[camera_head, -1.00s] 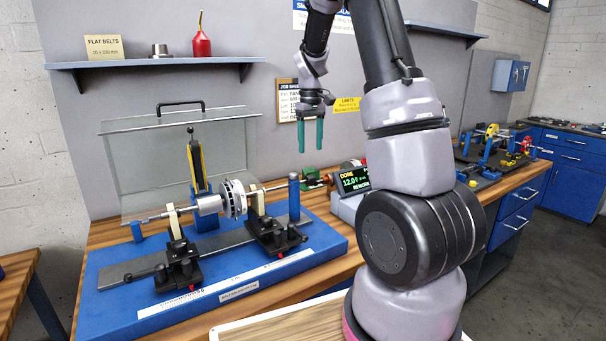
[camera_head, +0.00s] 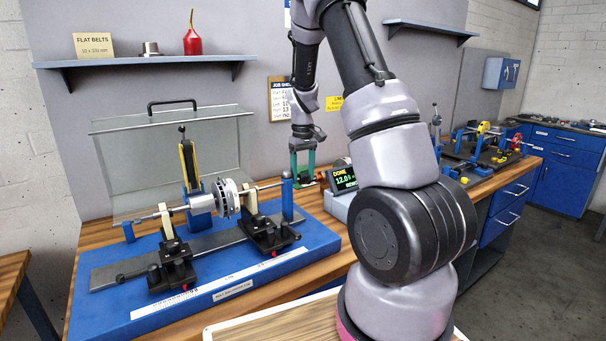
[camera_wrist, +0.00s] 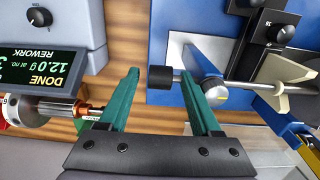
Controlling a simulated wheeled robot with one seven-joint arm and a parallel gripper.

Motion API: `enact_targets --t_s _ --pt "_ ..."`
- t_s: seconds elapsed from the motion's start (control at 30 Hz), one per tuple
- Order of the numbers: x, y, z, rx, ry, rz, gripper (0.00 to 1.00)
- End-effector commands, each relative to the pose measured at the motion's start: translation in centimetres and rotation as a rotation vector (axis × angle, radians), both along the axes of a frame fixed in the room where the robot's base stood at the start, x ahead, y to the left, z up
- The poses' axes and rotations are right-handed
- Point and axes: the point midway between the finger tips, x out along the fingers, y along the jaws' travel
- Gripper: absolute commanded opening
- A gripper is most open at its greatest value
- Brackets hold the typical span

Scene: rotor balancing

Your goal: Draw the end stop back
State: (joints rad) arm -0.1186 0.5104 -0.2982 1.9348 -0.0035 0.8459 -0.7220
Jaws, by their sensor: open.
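The end stop is a blue post (camera_head: 287,198) at the right end of the blue balancing stand, by the tip of the rotor shaft. In the wrist view its rounded top (camera_wrist: 214,93) shows partly behind my right finger. A black knob (camera_wrist: 160,78) sticks out from it to the left and lies between my fingers in the picture. My gripper (camera_head: 303,178) points down just right of the post. Its green fingers (camera_wrist: 163,75) are open and spread on either side of the knob. Whether they touch it, I cannot tell.
The white-and-metal rotor (camera_head: 228,198) sits on its shaft between two black supports. A clear raised cover (camera_head: 160,150) stands behind. A display unit reading DONE (camera_head: 345,178) stands close to the right of my gripper. A shelf (camera_head: 150,62) hangs above.

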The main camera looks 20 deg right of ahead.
Motion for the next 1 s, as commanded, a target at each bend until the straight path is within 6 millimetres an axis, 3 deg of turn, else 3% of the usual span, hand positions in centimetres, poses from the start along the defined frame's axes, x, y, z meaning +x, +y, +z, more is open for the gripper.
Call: enact_targets --t_s 0.03,0.2,1.0 --pt "0.01 0.0 0.02 0.0 0.0 0.0 0.65" --pt "0.01 0.0 0.03 0.0 0.0 0.0 0.0" --pt "0.03 0.02 0.08 0.0 -0.001 0.0 0.0"
